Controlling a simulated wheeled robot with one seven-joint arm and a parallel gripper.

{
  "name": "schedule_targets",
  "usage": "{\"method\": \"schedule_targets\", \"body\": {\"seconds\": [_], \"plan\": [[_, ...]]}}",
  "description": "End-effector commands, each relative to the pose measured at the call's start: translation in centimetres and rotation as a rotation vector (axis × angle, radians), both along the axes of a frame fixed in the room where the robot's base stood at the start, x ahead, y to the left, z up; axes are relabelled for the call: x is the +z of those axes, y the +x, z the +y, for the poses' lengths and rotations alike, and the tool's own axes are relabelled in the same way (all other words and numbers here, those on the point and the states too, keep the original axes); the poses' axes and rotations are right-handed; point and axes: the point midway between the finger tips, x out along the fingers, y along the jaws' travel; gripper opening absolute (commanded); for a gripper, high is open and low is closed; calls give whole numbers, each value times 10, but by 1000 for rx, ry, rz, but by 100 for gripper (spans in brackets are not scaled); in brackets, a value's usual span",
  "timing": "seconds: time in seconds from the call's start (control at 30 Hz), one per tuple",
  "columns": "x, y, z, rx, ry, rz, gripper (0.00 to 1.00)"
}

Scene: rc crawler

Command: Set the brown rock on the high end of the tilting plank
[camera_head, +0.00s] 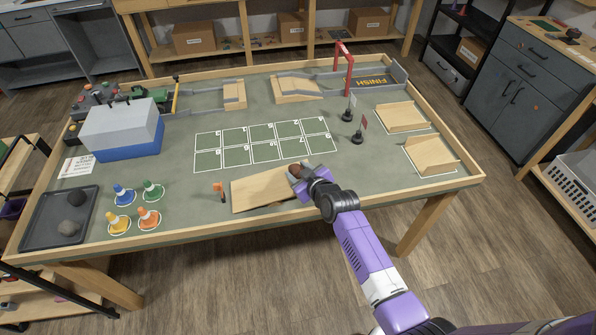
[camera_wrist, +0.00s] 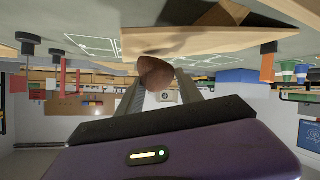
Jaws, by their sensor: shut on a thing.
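The brown rock (camera_head: 296,169) is between the fingers of my gripper (camera_head: 302,174), which is shut on it. In the wrist view, which is upside down, the rock (camera_wrist: 155,73) sits between both fingertips (camera_wrist: 157,83). The wooden tilting plank (camera_head: 262,190) is at the table's front middle. Its left end looks low and its right end, beside my gripper, looks raised. The rock is at the plank's right end. In the wrist view it lies close against the plank's edge (camera_wrist: 205,42); I cannot tell whether they touch. My gripper hides part of that end.
A small orange flag (camera_head: 219,188) stands left of the plank. A numbered grid (camera_head: 264,145) lies behind. Two flag posts (camera_head: 358,135) stand behind right. The table's front rim is near.

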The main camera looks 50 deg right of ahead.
Motion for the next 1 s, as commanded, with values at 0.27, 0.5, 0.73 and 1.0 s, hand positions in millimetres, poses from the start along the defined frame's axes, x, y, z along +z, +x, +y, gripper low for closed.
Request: {"method": "schedule_targets", "body": {"seconds": [0.27,0.5,0.73,1.0], "plan": [[-4,0,0,-1,-1,-1,0],[-10,0,0,-1,-1,-1,0],[-15,0,0,-1,-1,-1,0],[-21,0,0,-1,-1,-1,0]]}}
